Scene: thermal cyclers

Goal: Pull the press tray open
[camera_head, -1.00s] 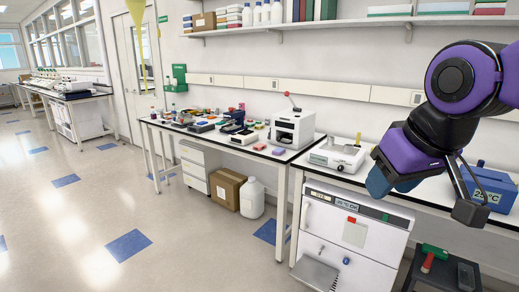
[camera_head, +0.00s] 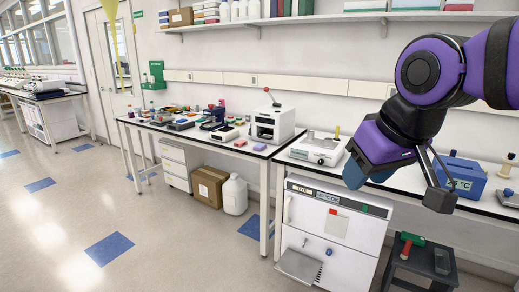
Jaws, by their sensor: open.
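A white boxy press (camera_head: 272,124) stands on the left bench against the wall, with a lever and red knob on top and a dark opening in its front. A tray is too small to make out clearly in that opening. My gripper (camera_head: 398,190) hangs at the right of the view, to the right of and nearer than the press. It is open and touches nothing that I can see. One finger shows blue, the other dark grey.
A white balance-like device (camera_head: 318,149) stands on the right bench, with a blue block heater (camera_head: 461,178) farther right. Below is a white undercounter unit (camera_head: 330,222). A dark stool (camera_head: 421,262) stands at lower right. The floor at left is clear.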

